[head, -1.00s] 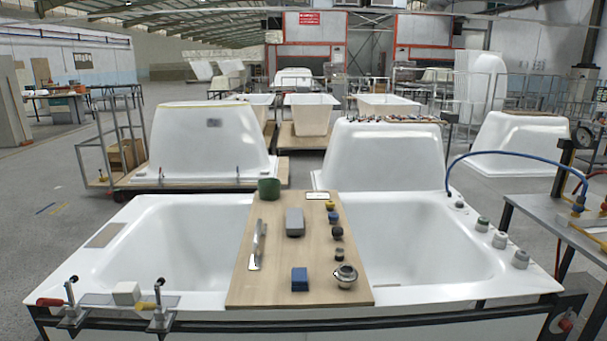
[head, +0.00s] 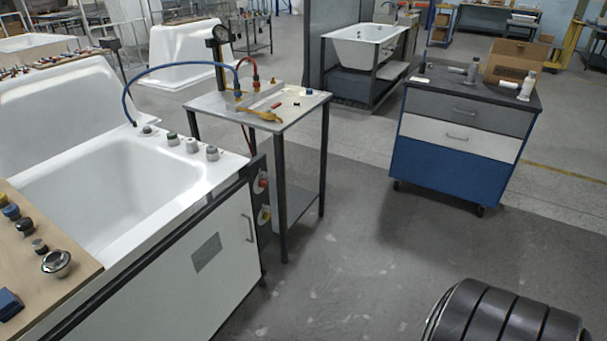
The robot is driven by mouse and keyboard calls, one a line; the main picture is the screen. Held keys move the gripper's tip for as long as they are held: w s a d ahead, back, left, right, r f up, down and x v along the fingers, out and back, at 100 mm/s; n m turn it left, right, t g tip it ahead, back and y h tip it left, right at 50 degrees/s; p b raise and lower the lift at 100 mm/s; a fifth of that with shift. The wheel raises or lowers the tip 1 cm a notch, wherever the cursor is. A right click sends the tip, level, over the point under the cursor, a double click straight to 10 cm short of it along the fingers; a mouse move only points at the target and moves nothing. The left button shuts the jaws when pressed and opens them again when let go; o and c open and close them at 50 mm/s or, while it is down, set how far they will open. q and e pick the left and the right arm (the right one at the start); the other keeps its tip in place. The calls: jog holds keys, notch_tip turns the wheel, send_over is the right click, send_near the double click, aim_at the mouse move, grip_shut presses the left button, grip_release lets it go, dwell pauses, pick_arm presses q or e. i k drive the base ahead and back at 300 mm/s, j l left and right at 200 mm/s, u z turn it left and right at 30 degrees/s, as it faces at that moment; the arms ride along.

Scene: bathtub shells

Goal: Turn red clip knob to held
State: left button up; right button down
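The clips with red and yellow handles on the tub's front left rim are out of view now. The white bathtub (head: 110,195) fills the left side. Neither of my grippers is in view.
A wooden board (head: 60,245) with knobs lies across the tub. A metal side table (head: 300,100) with a gauge and hoses stands beside it. A blue drawer cabinet (head: 450,175) stands at the right. The grey floor (head: 350,240) between them is clear. A dark ribbed form fills the bottom right corner.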

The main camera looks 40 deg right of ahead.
aim_at(263, 183)
jog(key=z, duration=1.15)
